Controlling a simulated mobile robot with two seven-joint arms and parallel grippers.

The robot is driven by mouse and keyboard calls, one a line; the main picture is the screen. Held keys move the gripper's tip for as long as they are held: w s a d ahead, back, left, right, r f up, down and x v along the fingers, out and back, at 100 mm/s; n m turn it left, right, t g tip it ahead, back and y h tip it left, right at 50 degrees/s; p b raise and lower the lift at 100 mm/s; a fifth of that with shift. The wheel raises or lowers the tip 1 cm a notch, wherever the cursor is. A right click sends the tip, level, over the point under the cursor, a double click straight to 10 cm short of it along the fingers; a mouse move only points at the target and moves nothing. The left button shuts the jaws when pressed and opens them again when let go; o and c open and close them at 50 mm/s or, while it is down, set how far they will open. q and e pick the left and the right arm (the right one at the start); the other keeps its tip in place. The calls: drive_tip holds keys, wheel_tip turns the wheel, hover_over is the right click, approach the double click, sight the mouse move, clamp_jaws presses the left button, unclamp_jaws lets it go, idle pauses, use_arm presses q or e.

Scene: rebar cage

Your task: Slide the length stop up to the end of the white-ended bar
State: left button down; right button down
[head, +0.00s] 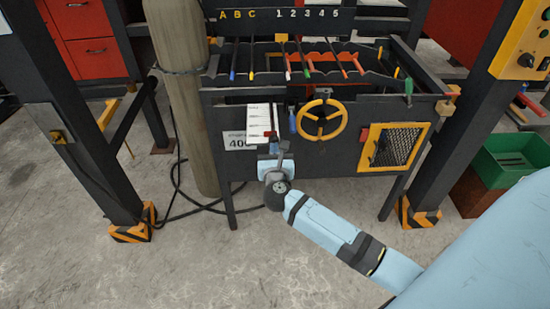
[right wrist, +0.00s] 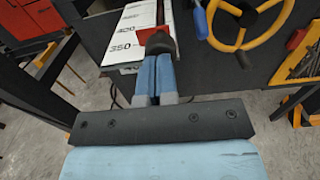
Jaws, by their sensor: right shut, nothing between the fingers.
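A white scale plate (head: 259,120) with printed marks hangs on the front of the dark bench; it also shows in the right wrist view (right wrist: 128,38). A red piece (head: 270,134) lies at the scale's edge. A dark knob (right wrist: 160,42), apparently the length stop's, is just beyond my fingertips; contact is unclear. My right gripper (head: 274,148) is shut and empty, in front of the scale's lower end; its blue fingers (right wrist: 155,72) are together. A bar with a whitish end (head: 289,75) appears among bars in the rack above. My left gripper is out of view.
A yellow handwheel (head: 322,120) and a blue handle (head: 292,120) are right of the scale. A yellow-framed mesh panel (head: 394,146) is farther right. Dark posts stand on both sides, and a green crate (head: 512,158) is at right. The floor in front is open.

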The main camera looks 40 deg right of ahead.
drive_tip(key=shift+w+d, duration=0.1)
drive_tip(key=shift+w, duration=0.1)
drive_tip(key=shift+w+d, duration=0.4)
drive_tip(key=shift+w, duration=0.2)
drive_tip(key=shift+a, duration=0.1)
